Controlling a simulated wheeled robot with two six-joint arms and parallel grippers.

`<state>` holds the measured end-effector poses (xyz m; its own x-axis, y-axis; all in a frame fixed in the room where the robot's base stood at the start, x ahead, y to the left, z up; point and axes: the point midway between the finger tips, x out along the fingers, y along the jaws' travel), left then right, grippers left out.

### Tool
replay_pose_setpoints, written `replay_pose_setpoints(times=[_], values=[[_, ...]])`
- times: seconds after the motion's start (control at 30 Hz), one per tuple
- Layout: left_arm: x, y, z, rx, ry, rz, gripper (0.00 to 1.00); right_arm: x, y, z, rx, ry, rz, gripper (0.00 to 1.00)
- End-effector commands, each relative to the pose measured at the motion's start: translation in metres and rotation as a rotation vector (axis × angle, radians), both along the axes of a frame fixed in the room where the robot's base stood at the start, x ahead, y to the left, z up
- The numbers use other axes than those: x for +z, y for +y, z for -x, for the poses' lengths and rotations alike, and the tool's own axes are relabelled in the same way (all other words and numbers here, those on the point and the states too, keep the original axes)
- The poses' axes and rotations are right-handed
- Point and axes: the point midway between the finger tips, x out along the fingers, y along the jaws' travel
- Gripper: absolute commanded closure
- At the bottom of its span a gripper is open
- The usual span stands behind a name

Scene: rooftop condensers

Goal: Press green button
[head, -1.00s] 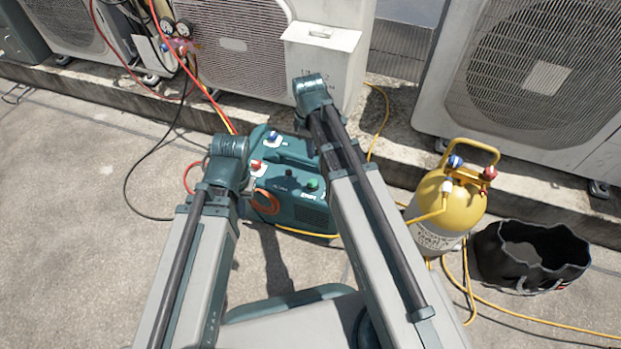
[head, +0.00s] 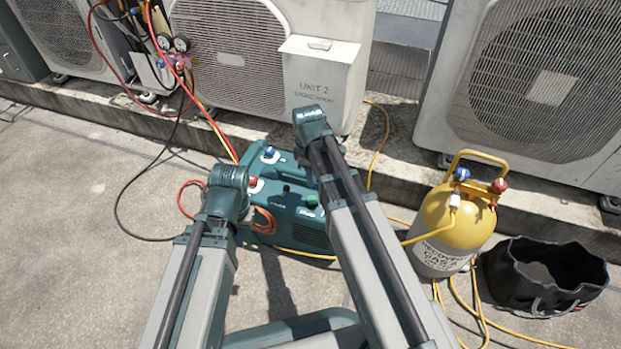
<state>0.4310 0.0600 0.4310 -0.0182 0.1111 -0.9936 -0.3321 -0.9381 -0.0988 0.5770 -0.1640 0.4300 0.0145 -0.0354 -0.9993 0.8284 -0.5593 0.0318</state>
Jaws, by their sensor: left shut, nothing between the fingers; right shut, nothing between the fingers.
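The green button (head: 312,201) is a small round knob on the top front of a teal machine (head: 300,236) on the concrete. It shows just left of my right arm, which hides the machine's right part. A red knob (head: 253,183), a blue knob (head: 269,152) and a dark knob (head: 287,188) are on the same machine. My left arm's joint covers its left edge in the picture. Both my arms reach up from the bottom, but neither gripper can be made out. I see nothing touching the green button.
A yellow and grey gas cylinder (head: 447,222) and a black open bag (head: 520,290) stand at the right, with yellow hoses on the floor. Condensers (head: 330,80) line the back on a concrete ledge. Gauges (head: 172,43) with hoses hang at the left. The left floor is mostly clear.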

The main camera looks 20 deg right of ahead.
Motion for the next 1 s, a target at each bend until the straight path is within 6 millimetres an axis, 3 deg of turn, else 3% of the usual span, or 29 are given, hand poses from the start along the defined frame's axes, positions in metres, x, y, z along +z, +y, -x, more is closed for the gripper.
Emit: replay_pose_setpoints(times=[0.03, 0.43, 1.0], values=[[-0.015, 0.000, 0.000, 0.002, 0.000, 0.000, 1.00, -0.015, 0.000, 0.000, 0.000, 0.000, 0.000, 1.00], [-0.066, 0.000, -0.001, 0.006, -0.003, 0.001, 1.00, -0.066, -0.002, -0.001, 0.000, 0.000, 0.000, 1.00], [-0.074, 0.000, -0.001, 0.006, -0.004, 0.001, 1.00, -0.074, -0.003, -0.001, 0.000, 0.001, -0.001, 1.00]])
